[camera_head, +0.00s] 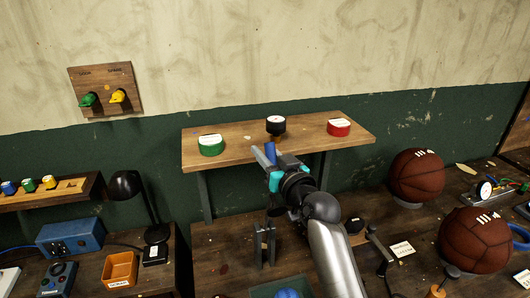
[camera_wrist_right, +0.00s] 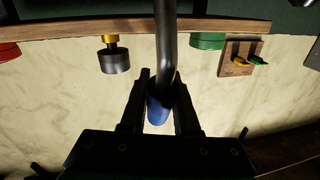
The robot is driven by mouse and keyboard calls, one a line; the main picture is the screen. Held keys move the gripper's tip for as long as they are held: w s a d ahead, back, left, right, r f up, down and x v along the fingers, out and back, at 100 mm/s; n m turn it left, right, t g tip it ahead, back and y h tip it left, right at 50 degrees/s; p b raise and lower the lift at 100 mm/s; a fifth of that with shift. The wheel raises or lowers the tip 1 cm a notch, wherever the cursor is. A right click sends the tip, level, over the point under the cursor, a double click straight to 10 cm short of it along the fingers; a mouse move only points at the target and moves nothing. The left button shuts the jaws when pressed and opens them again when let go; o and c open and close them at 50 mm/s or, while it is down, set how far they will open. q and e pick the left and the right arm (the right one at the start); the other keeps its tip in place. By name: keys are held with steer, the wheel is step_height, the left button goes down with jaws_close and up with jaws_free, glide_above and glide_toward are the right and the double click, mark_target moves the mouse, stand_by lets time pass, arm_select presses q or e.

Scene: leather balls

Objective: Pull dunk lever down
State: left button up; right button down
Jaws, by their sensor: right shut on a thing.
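The dunk lever is a metal rod with a blue grip (camera_head: 270,152). Its blue end (camera_wrist_right: 158,110) and grey rod (camera_wrist_right: 167,45) show large in the right wrist view, which is upside down. My right gripper (camera_head: 265,158) is shut on the blue grip, with one dark finger on each side of it (camera_wrist_right: 160,100). The grip is in front of the wall shelf, at about the height of its front edge. Two metal uprights (camera_head: 265,245) stand on the bench below; my gripper and arm hide much of the rod between. My left gripper is not in view.
A wooden shelf (camera_head: 235,155) carries a green (camera_head: 211,149), a black (camera_head: 276,125) and a red round piece (camera_head: 339,128). Brown balls (camera_head: 417,176) (camera_head: 474,240) sit on the right. A lamp (camera_head: 125,186), blue box (camera_head: 70,237) and orange tray (camera_head: 119,270) stand left.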

steer(key=shift+s, duration=0.15)
stand_by(0.8)
steer(key=s+d+f+n+t+y+b, duration=0.1)
steer(key=s+f+t+b, duration=0.2)
steer(key=s+b, duration=0.5)
steer(key=s+d+f+t+y+b, duration=0.2)
steer(key=s+f+t+b, duration=0.1)
steer(key=s+b, duration=0.4)
steer(key=shift+s+f+n+b, duration=0.35)
steer(key=shift+n+b, duration=0.05)
steer(key=shift+b, duration=1.5)
steer(key=shift+d, duration=0.1)
steer(key=shift+y, duration=0.4)
